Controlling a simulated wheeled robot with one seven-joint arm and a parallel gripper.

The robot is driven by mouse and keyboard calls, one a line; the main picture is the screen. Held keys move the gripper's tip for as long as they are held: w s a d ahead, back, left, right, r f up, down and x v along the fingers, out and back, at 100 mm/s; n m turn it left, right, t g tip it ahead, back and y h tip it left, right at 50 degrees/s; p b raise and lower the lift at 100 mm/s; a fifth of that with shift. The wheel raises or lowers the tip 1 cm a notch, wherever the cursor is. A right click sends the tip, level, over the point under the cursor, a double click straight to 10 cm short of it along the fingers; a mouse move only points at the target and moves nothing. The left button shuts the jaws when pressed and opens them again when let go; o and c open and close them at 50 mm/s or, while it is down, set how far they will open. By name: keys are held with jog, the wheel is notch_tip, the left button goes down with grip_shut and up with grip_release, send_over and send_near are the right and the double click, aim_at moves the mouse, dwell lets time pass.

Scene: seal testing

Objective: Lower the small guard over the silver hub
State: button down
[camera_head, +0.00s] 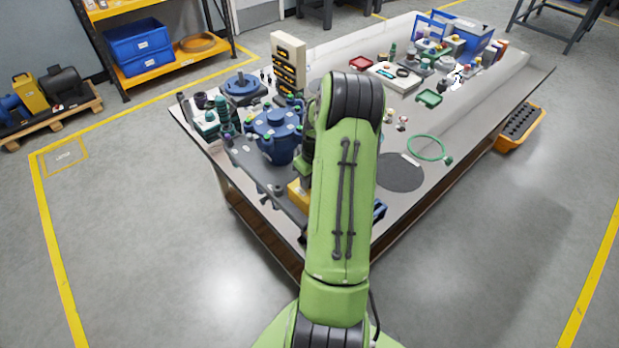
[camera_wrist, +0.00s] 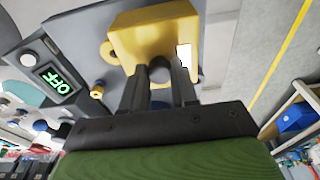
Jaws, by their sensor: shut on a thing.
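The small guard is a yellow box-like cover (camera_wrist: 150,35) in the wrist view, with a white label on its right side. My gripper (camera_wrist: 159,72) is shut on the dark round knob at the guard's near face. In the head view only a bit of the yellow guard (camera_head: 297,196) shows, left of my green arm at the near end of the bench. My arm hides most of it and the gripper there. The silver hub cannot be made out in either view. I cannot tell whether the guard is raised or down.
A grey unit with a lit green "OFF" display (camera_wrist: 60,80) is left of the guard. A blue flanged vessel (camera_head: 275,135) stands close by on the bench (camera_head: 405,150). A flat dark disc (camera_head: 400,172) and a green ring (camera_head: 428,148) lie to the right.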

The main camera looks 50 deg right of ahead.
jog(key=shift+f+b, duration=0.45)
dwell(0.4)
jog(key=c, duration=0.8)
grip_release()
notch_tip(320, 180, up, 9)
jog(key=p, duration=0.6)
jog(key=shift+r+p, duration=0.2)
jog(key=shift+p, duration=0.15)
jog(key=shift+f, duration=0.15)
